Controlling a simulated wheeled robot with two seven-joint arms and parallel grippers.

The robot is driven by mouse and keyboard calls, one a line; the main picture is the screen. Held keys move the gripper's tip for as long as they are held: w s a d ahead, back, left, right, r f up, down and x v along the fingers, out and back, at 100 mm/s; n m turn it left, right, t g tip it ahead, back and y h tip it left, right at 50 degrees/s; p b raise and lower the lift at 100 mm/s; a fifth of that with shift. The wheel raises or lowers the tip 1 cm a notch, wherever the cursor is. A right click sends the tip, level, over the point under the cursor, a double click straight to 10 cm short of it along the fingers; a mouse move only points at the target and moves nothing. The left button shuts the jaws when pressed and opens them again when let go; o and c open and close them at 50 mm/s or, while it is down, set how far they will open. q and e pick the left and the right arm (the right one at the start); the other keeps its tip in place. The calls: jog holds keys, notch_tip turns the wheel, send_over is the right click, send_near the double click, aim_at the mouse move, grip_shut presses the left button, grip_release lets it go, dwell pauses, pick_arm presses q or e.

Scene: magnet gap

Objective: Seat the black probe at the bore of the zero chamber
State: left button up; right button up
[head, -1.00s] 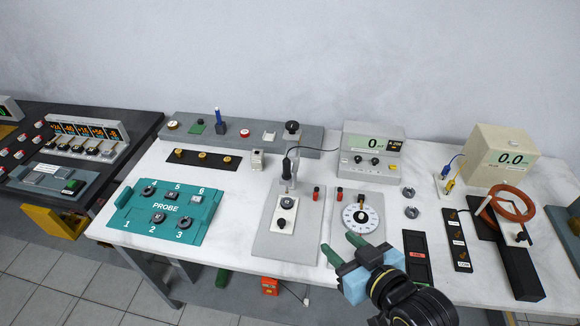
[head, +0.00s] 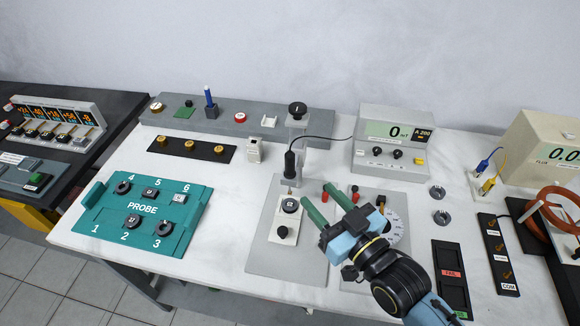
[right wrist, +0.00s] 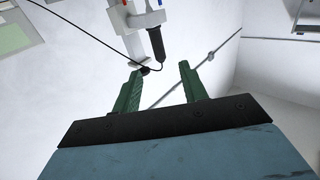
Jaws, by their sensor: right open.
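The black probe (head: 290,163) stands upright at a grey post (head: 299,135) above a light grey base plate (head: 262,255). Its cable runs to the meter. In the right wrist view a black cylinder (right wrist: 157,43), apparently the probe, is beyond the fingertips and apart from them. My right gripper (head: 318,192) is open and empty, with green fingers pointing toward the probe from its lower right; it also shows in the right wrist view (right wrist: 160,70). A small pale block (head: 254,150) left of the probe may be the zero chamber; its label and bore cannot be made out. My left gripper is out of view.
The meter (head: 395,133) reading 0 stands behind, right of the probe. A dial (head: 396,226) is partly hidden under my right gripper. The teal PROBE tray (head: 100,215) lies at left. A black strip with brass knobs (head: 190,146) lies behind it. White tabletop is clear between tray and base plate.

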aim_at(293, 167)
jog(key=x, duration=0.7)
jog(key=shift+r, duration=0.1)
jog(key=x, duration=0.5)
jog(key=shift+d+f, duration=0.15)
jog(key=shift+f, duration=0.15)
grip_shut()
